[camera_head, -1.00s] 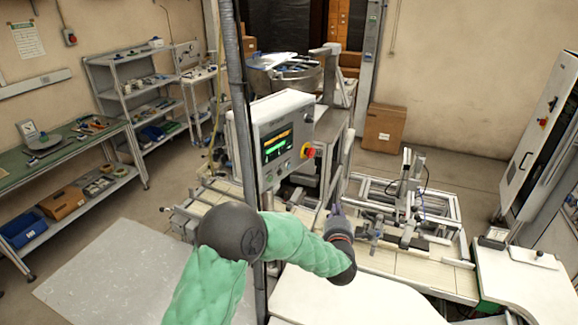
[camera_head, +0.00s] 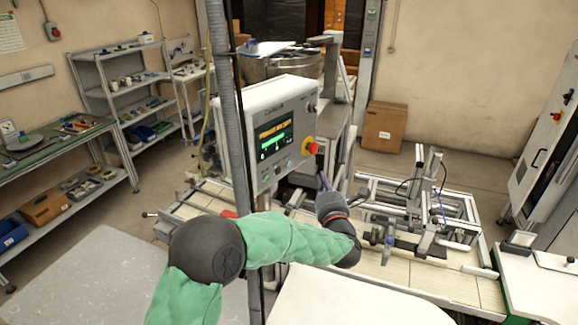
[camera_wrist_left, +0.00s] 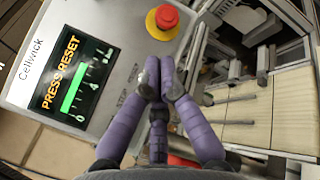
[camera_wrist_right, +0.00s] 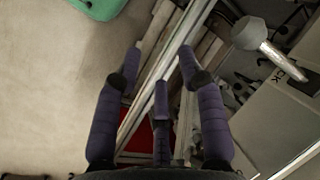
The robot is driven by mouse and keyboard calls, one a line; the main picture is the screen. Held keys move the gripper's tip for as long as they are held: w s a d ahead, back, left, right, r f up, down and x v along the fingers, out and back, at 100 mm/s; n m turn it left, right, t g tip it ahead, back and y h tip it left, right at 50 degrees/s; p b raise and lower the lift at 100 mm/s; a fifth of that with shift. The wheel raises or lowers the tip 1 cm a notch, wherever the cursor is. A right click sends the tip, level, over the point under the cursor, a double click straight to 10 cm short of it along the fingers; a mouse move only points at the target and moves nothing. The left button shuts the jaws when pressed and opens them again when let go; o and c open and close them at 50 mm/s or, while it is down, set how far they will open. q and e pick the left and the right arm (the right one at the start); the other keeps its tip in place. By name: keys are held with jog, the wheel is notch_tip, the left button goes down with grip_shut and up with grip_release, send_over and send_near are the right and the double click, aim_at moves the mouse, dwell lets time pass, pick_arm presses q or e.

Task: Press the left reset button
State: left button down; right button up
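The control panel (camera_head: 297,118) is a light grey box on a post; its screen (camera_wrist_left: 75,80) reads "PRESS RESET" above a green bar in the left wrist view. Below the screen are small buttons (camera_head: 277,171), too small to tell apart; printed labels show beside my fingers in the left wrist view. A red emergency stop knob (camera_wrist_left: 163,20) on a yellow ring sits at the panel's corner. My left gripper (camera_wrist_left: 159,80) has its purple fingertips together, close in front of the panel's lower edge; contact cannot be told. My right gripper (camera_wrist_right: 160,65) is open and empty.
A conveyor frame with metal fixtures (camera_head: 425,215) stands right of the panel. A grey vertical post (camera_head: 228,110) stands close to my left arm. A cardboard box (camera_head: 384,127) is on the floor behind. Shelves (camera_head: 130,90) line the left wall.

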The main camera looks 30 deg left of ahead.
aim_at(289, 164)
pick_arm(q)
jog(key=a, duration=0.8)
jog(key=shift+w+a, duration=0.3)
jog(key=shift+a, duration=0.1)
dwell(1.5)
jog(key=shift+a+b, duration=0.4)
jog(key=shift+b, duration=0.35)
